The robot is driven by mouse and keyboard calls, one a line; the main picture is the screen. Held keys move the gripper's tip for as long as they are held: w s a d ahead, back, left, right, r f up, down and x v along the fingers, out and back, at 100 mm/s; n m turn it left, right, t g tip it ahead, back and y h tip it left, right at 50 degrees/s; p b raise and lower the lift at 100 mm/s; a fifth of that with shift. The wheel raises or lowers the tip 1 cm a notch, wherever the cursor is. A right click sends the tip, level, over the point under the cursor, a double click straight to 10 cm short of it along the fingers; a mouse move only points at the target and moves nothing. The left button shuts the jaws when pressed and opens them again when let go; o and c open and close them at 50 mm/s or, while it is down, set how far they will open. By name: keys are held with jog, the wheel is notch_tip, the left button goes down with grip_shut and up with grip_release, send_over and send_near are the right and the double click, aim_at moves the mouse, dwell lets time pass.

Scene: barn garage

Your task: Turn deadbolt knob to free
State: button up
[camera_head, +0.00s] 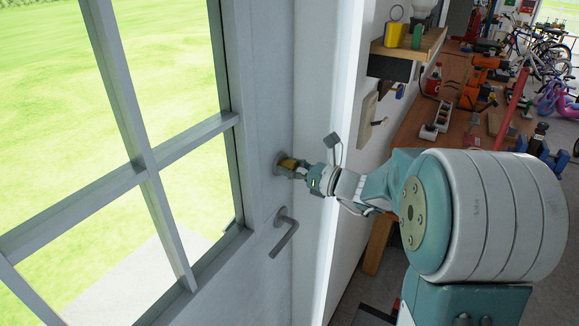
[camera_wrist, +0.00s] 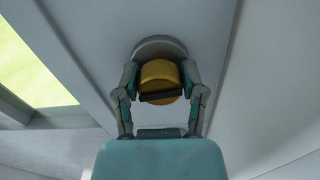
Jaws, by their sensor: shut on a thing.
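The deadbolt knob (camera_wrist: 160,75) is yellow with a dark bar across its face, on a round grey plate (camera_wrist: 158,47) on the white door (camera_head: 262,100).
A grey lever handle (camera_head: 284,230) sits on the door just below the knob. The door has glass panes (camera_head: 90,170) at left. A wall shelf (camera_head: 408,45) and a cluttered wooden workbench (camera_head: 450,115) stand to the right.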

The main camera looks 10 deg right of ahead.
jog(key=n, duration=0.8)
jog(key=shift+a+n, duration=0.1)
jog(key=shift+n, duration=0.3)
jog(key=n, duration=0.4)
jog(key=shift+s+f, duration=0.1)
jog(key=shift+f+n, duration=0.1)
jog(key=shift+n, duration=1.7)
jog(key=shift+f+n, duration=0.1)
jog(key=shift+n, duration=0.2)
jog(key=o, duration=1)
jog(key=shift+c, duration=0.2)
jog(key=shift+o, duration=0.9)
jog(key=shift+a, duration=0.1)
